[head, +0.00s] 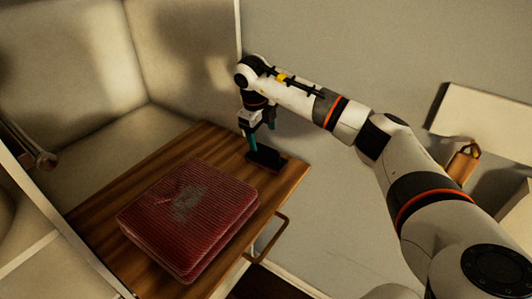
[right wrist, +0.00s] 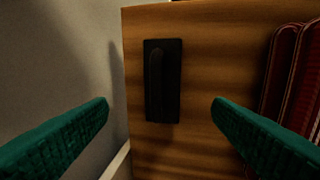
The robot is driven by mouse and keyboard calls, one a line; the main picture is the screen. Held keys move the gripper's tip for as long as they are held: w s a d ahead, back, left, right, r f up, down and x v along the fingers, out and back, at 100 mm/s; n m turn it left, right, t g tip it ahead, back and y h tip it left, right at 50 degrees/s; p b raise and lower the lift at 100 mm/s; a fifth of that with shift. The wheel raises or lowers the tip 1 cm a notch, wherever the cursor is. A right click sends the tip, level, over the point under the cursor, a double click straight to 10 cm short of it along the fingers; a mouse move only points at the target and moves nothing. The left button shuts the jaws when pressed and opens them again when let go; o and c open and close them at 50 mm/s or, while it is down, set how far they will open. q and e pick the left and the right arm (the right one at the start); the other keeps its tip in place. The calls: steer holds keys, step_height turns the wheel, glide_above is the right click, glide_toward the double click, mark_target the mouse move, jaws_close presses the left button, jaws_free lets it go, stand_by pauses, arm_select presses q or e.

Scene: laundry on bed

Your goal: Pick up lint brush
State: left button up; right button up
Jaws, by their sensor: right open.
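The lint brush (head: 266,161) looks like a dark, flat, rectangular block with a raised ridge, lying near the right edge of the wooden surface (head: 120,187). In the right wrist view the brush (right wrist: 163,80) lies ahead, between the lines of the two green fingers. My right gripper (head: 261,143) points down just above the brush, apart and empty. In the right wrist view its fingers (right wrist: 160,112) are wide open with nothing between them. The small gap between fingertips and brush is hard to judge. My left gripper is not in view.
A folded dark red ribbed cloth (head: 190,215) lies on the wood, left of the brush; its edge (right wrist: 295,80) shows beside the right finger. A grey wall (head: 330,60) stands close behind and right. A metal handle (head: 272,238) sticks out at the wood's front edge.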

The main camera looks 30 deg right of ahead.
mark_target(267, 158)
steer(key=f, duration=0.1)
steer(key=f+p, duration=0.1)
steer(key=f, duration=0.1)
steer(key=shift+s+d+f, duration=0.1)
steer(key=shift+s+d, duration=0.05)
steer(key=shift+s, duration=0.05)
steer(key=shift+w+d+f, duration=0.1)
steer(key=shift+f, duration=0.2)
steer(key=shift+d+f+p, duration=0.1)
steer(key=shift+f+p, duration=0.3)
steer(key=f, duration=0.1)
steer(key=f+p, duration=0.1)
steer(key=f, duration=0.1)
steer(key=shift+d+f+p, duration=0.2)
steer(key=shift+d+p, duration=0.1)
steer(key=shift+p, duration=0.1)
steer(key=shift+f, duration=0.35)
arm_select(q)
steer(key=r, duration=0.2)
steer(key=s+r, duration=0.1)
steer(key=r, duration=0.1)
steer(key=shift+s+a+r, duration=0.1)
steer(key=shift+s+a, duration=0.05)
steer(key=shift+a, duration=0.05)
arm_select(e)
steer(key=shift+w+d+f, duration=0.1)
steer(key=shift+w+f, duration=0.05)
steer(key=shift+f, duration=0.05)
